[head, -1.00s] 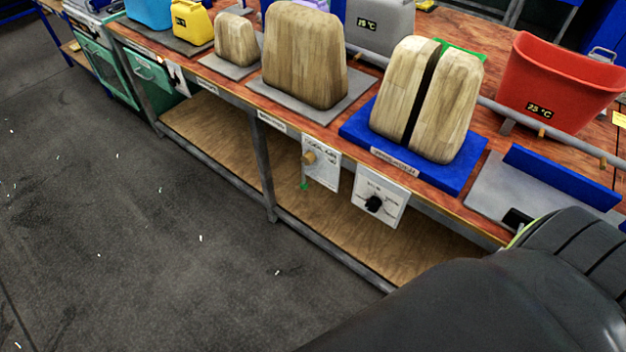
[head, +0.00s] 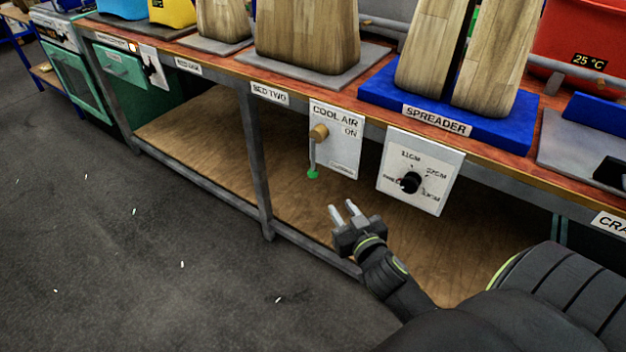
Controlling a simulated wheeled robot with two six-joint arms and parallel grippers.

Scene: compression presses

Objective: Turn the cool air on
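The cool air panel (head: 343,150) is a white plate on the front of the workbench, lettered "COOL AIR" and "ON". It carries a lever with a brass-coloured pivot (head: 319,132) and a green tip (head: 313,174). The lever hangs down, with "ON" to the upper right of it. My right gripper (head: 343,209) is below and to the right of the green tip, apart from it. Its two light fingers are spread with a gap between them, and nothing shows in it. My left gripper is not in view.
A white dial panel (head: 420,172) with a black knob (head: 409,182) hangs right of the lever panel. The bench edge above carries wooden forms and a blue spreader base (head: 380,93). A wooden lower shelf (head: 200,142) lies behind my gripper. Open floor (head: 150,260) is at left.

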